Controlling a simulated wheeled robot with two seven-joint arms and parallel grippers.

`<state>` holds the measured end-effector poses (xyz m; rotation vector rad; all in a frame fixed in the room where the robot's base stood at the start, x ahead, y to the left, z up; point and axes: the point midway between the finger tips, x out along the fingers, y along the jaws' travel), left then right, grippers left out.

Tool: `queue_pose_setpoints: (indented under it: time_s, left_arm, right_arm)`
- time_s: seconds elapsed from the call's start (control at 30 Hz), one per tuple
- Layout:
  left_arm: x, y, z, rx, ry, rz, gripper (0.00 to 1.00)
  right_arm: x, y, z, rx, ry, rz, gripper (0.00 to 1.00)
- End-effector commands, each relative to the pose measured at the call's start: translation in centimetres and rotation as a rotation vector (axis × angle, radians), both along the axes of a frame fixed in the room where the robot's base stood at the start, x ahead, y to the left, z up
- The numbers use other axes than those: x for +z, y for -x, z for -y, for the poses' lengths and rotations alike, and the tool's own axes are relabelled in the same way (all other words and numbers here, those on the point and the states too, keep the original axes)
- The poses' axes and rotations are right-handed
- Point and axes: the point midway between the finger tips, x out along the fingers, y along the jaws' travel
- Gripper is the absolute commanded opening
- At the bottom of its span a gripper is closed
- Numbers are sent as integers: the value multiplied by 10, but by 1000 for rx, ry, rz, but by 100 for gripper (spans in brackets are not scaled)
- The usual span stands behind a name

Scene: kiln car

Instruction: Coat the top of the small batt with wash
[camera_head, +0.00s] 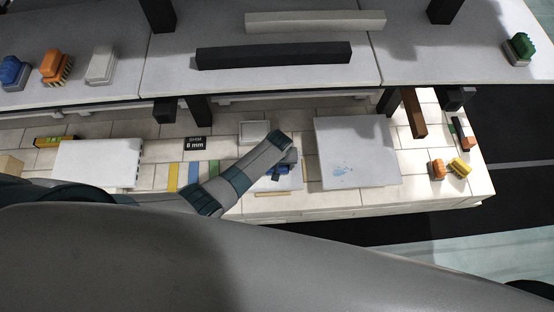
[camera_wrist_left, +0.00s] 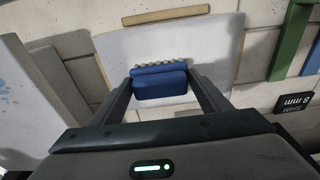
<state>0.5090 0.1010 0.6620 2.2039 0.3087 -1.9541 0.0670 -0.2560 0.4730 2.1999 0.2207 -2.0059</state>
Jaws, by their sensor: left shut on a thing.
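The small batt (camera_head: 291,184) is a pale slab lying on the tiled deck near the middle of the head view. In the left wrist view the small batt (camera_wrist_left: 212,42) fills the upper middle, its face pale and mostly plain. My left gripper (camera_head: 285,168) is above it, shut on a blue brush (camera_wrist_left: 160,80). The brush has a row of pale bristle tufts along its far edge. The brush lies over the batt; I cannot tell whether the bristles touch it. The brush is partly hidden by the gripper in the head view. My right gripper is not in view.
A larger batt (camera_head: 358,132) with blue smears lies right of the gripper. A small white tray (camera_head: 255,127) stands behind the arm. A white slab (camera_head: 75,160) lies left. Coloured strips (camera_head: 172,178) and an 8 mm shim sign (camera_head: 195,145) are between. A shelf with dark posts overhangs the back.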

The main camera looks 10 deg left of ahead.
Motion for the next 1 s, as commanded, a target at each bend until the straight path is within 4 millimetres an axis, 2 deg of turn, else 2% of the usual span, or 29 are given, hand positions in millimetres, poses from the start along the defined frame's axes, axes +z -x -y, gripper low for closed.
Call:
queue_pose_setpoints:
  time_s: [0.3, 0.8, 1.0]
  left_arm:
    - [0, 17, 5, 1, 1, 1, 38]
    - [0, 17, 5, 1, 1, 1, 38]
    - [-1, 24, 7, 0, 1, 0, 38]
  right_arm:
    - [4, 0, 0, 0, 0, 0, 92]
    - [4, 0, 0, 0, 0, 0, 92]
    - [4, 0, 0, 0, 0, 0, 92]
